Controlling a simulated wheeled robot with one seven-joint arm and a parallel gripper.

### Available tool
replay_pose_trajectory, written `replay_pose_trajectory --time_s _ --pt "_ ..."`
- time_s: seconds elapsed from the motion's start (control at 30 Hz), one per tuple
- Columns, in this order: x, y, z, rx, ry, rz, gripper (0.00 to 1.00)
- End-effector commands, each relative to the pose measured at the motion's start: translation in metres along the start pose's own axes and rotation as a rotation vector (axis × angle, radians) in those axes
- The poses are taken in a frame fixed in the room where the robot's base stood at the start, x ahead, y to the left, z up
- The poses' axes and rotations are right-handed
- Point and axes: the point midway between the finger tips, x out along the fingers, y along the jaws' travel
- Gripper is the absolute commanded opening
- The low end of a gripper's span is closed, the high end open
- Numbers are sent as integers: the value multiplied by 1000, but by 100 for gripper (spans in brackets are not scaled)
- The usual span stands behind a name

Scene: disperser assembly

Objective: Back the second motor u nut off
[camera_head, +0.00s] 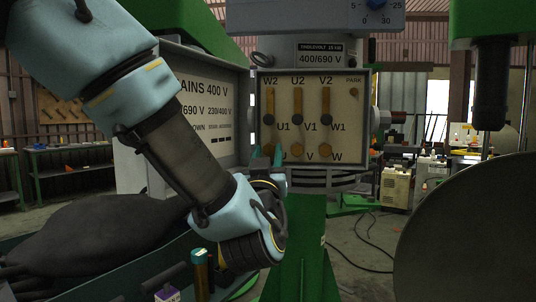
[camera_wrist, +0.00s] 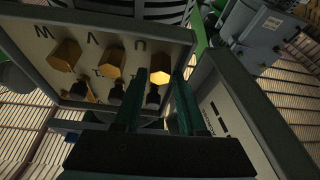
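The brass U nut (camera_wrist: 160,68) is on the terminal panel (camera_head: 345,135), at the end of the lower row. My gripper (camera_head: 267,152) is in front of that nut and partly covers it in the head view. In the wrist view my gripper's two teal fingers (camera_wrist: 159,80) are apart, with the U nut between and just beyond their tips. I cannot tell whether either finger touches it. The V nut (camera_head: 311,149) and the W nut (camera_head: 337,149) stand to its right in the head view. The V nut (camera_wrist: 112,62) and W nut (camera_wrist: 65,55) also show in the wrist view.
Brass bars (camera_head: 297,103) with black knobs run vertically above the lower nuts. The box's open lid (camera_head: 208,115) stands close to the left of my gripper. A green pedestal (camera_head: 300,240) is below the box. A large grey disc (camera_head: 470,235) fills the lower right.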

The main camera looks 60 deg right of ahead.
Motion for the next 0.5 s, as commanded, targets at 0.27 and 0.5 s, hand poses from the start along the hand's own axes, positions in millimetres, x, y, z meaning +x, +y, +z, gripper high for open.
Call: replay_pose_trajectory --time_s 0.27,0.5 --pt "0 0 0 0 0 0 7" --pt "0 0 0 0 0 0 0"
